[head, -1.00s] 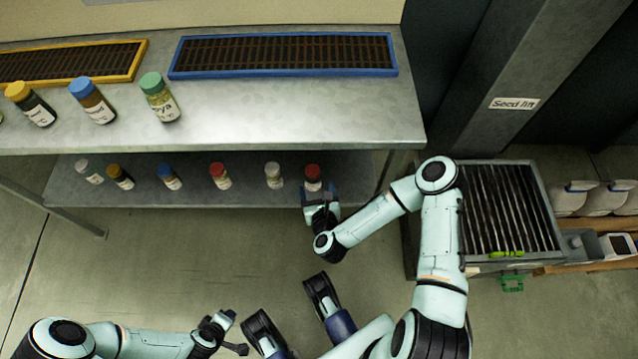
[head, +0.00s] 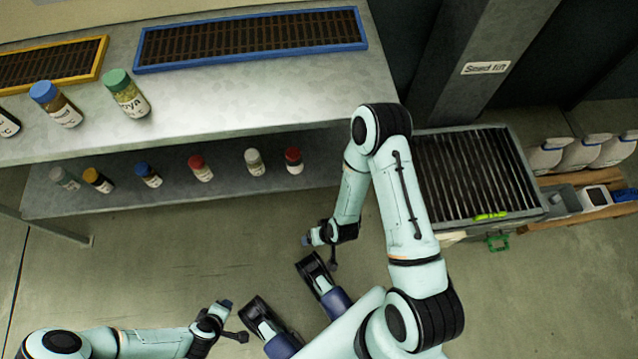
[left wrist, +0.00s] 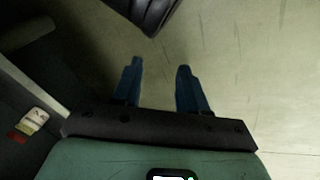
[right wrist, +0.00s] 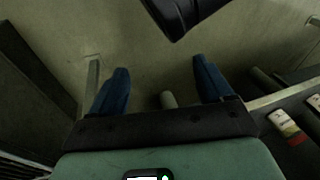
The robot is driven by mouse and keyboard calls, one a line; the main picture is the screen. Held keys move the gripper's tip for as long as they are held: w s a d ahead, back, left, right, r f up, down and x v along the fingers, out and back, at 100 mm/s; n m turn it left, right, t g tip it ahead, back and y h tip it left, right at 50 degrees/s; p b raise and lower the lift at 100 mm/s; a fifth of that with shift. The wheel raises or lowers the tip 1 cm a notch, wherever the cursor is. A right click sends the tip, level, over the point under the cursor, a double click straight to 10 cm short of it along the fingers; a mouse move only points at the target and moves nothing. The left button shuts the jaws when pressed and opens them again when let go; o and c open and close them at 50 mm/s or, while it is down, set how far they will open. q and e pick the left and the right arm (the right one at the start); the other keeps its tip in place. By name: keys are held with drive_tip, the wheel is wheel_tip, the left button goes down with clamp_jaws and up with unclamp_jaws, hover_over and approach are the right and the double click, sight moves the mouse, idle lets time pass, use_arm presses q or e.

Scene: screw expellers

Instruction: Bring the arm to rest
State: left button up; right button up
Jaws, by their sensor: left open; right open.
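My right gripper (head: 312,238) is open and empty, over the floor in front of the shelf unit. In the right wrist view its two blue fingers (right wrist: 160,85) are spread apart with nothing between them. My left gripper (head: 226,306) is low at the bottom of the head view, over bare floor. In the left wrist view its blue fingers (left wrist: 157,80) are apart and empty. A jar with a red lid (head: 293,160) stands on the lower shelf, clear of my right gripper.
The metal shelf unit (head: 250,100) bears labelled jars on two levels, a yellow-framed tray (head: 103,48) and a blue-framed tray (head: 365,35). A slatted machine (head: 530,200) stands at right, with white jugs (head: 582,153) beyond it. The floor (head: 150,260) in front is clear.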

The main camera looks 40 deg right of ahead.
use_arm(q)
drive_tip(key=s+d+r+g+p, duration=0.1)
drive_tip(key=s+r+p, duration=0.2)
drive_tip(key=r+p, duration=0.4)
drive_tip(key=s+d+r+g+h+p, duration=0.1)
drive_tip(key=s+d+r+p, duration=0.1)
drive_tip(key=r+p, duration=0.5)
drive_tip(key=s+d+r+m+g+p, duration=0.1)
drive_tip(key=s+d+r+g+p, duration=0.1)
drive_tip(key=s+r+p, duration=0.2)
wheel_tip(320, 180, up, 4)
drive_tip(key=p, duration=0.3)
drive_tip(key=shift+s+d+f+h, duration=0.2)
drive_tip(key=shift+s+f+h, duration=0.05)
drive_tip(key=shift+s+h, duration=0.15)
use_arm(e)
drive_tip(key=s+a+r+g, duration=0.1)
drive_tip(key=s+r, duration=0.2)
drive_tip(key=r, duration=0.4)
drive_tip(key=s+a+r+g+y, duration=0.1)
drive_tip(key=s+a+r, duration=0.1)
drive_tip(key=r, duration=0.5)
drive_tip(key=s+a+r+n+g, duration=0.1)
drive_tip(key=s+a+r+g, duration=0.1)
drive_tip(key=s+r, duration=0.2)
wheel_tip(320, 180, up, 4)
drive_tip(key=shift+s+a+f+y, duration=0.15)
drive_tip(key=shift+s+f+y, duration=0.1)
drive_tip(key=shift+s+y, duration=0.15)
